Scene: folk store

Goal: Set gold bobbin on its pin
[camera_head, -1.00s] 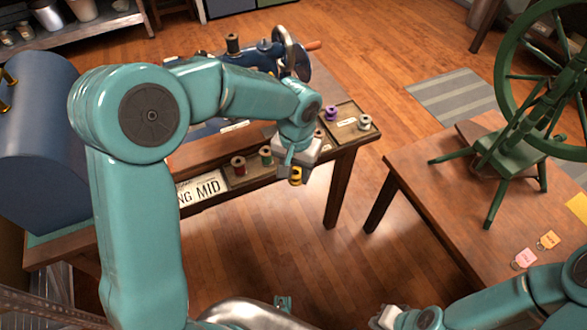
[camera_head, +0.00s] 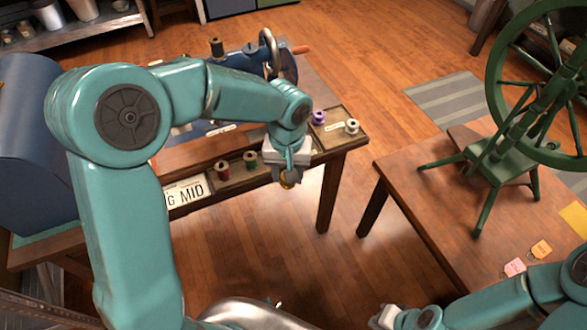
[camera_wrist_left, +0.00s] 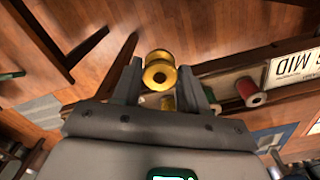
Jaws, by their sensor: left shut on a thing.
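My left gripper (camera_head: 288,178) is shut on the gold bobbin (camera_head: 290,184) and holds it in the air beside the front edge of the bobbin tray (camera_head: 236,186). In the head view the gripper mostly hides the bobbin. In the left wrist view the gold bobbin (camera_wrist_left: 160,70) sits between the fingertips, one round end toward the camera. A red bobbin (camera_head: 222,170) and a green bobbin (camera_head: 250,160) stand in the tray left of the gripper. A purple bobbin (camera_head: 318,118) and a white bobbin (camera_head: 351,127) stand to its right. I cannot make out the gold bobbin's pin. My right gripper (camera_head: 386,318) shows only partly at the bottom edge.
A blue sewing machine (camera_head: 250,55) stands behind the tray. A sign (camera_head: 186,192) is at the tray's left front. A second table (camera_head: 440,205) with a green spinning wheel (camera_head: 500,155) stands to the right, with open floor between.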

